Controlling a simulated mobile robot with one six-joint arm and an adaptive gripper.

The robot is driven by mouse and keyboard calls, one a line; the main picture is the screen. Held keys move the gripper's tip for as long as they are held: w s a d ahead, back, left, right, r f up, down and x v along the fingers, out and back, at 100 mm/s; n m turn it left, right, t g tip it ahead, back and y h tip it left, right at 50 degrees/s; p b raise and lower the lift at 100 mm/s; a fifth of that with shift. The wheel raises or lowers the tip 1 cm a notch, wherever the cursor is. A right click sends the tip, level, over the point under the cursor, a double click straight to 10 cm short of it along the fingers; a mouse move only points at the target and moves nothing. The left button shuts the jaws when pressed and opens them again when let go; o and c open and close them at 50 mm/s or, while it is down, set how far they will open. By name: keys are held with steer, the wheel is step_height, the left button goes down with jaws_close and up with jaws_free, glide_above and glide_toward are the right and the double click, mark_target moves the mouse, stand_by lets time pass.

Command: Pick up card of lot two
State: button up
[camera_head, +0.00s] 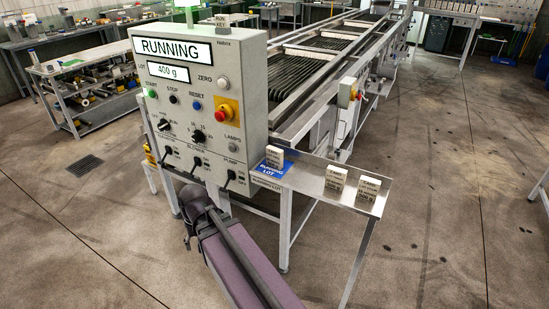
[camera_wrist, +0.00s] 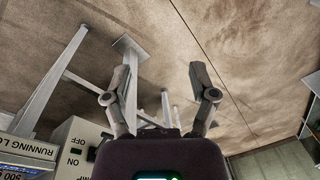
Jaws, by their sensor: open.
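Three small pale cards stand upright on the narrow metal shelf (camera_head: 310,172) at the right of the control panel. One card (camera_head: 274,157) stands at the blue running-lot label, nearest the panel. A second card (camera_head: 335,179) stands in the middle right, and a third card (camera_head: 368,187) near the right end. Their print is too small for me to read the lot numbers.
The grey control panel (camera_head: 205,110) reads RUNNING and 400 g. It has knobs, switches and a red stop button (camera_head: 223,113). The long roller machine (camera_head: 330,45) runs back behind the shelf. A workbench (camera_head: 85,68) stands at the left. Floor at front right is clear.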

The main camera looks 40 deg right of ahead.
steer(key=w+d+r+m+t+y, duration=0.25)
steer(key=w+d+m, duration=0.35)
steer(key=d+m, duration=0.35)
steer(key=m+t+p, duration=0.1)
steer(key=m+t, duration=0.9)
steer(key=m, duration=1.1)
glide_toward(281, 150)
steer(key=shift+w+n, duration=0.1)
steer(key=shift+n, duration=0.15)
steer(key=shift+f, duration=0.1)
steer(key=b+x, duration=0.3)
steer(key=x, duration=0.4)
steer(key=shift+w+a+f, duration=0.2)
steer(key=shift+w, duration=0.15)
steer(key=shift+w+a+f, duration=0.1)
steer(key=shift+w+a, duration=0.05)
steer(key=shift+w, duration=0.2)
